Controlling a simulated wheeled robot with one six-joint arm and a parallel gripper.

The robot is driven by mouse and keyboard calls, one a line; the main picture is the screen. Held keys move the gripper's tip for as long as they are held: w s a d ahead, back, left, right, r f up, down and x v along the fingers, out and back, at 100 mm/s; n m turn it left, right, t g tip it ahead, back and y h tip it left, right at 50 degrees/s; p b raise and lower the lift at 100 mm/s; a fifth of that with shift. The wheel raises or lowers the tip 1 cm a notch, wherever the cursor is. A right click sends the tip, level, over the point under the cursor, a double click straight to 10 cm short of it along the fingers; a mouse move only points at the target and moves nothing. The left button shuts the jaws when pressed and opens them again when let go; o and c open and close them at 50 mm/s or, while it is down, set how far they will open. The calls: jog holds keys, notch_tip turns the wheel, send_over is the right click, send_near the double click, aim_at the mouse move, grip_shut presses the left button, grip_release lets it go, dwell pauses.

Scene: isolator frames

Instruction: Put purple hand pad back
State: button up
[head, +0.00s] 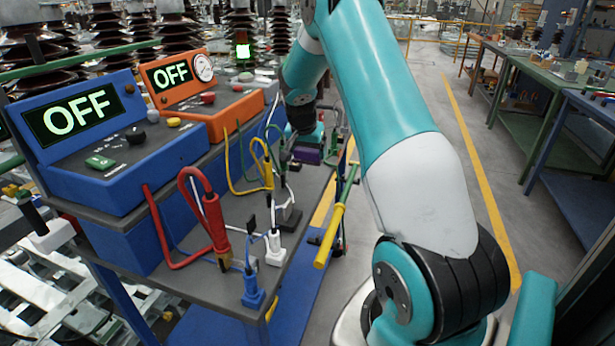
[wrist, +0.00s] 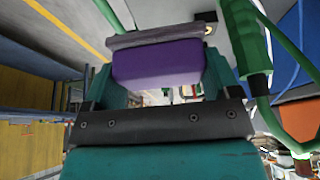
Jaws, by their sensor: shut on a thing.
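The purple hand pad (wrist: 158,62) is held between the two teal fingers of my gripper (wrist: 157,72) in the wrist view. A grey strip runs along the pad's far edge. In the head view, the pad (head: 307,156) shows as a small purple block at the far end of the grey cart top (head: 262,205). My gripper (head: 306,145) is around it there, partly hidden by my own arm. I cannot tell whether the pad touches the cart surface.
A blue box (head: 125,165) and an orange box (head: 215,105), both reading OFF, stand left on the cart. Red, yellow, white and blue leads stand nearby. A green handle (wrist: 241,38) is close beside my gripper.

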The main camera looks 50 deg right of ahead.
aim_at(310, 185)
notch_tip(310, 185, down, 9)
jog(key=shift+s+f+p, duration=0.1)
jog(key=shift+p, duration=0.2)
jog(key=shift+f, duration=0.15)
jog(key=o, duration=0.9)
jog(key=shift+o, duration=0.2)
jog(key=shift+r, duration=0.3)
jog(key=v, duration=1.1)
jog(key=shift+r+b, duration=0.4)
jog(key=shift+a, duration=0.15)
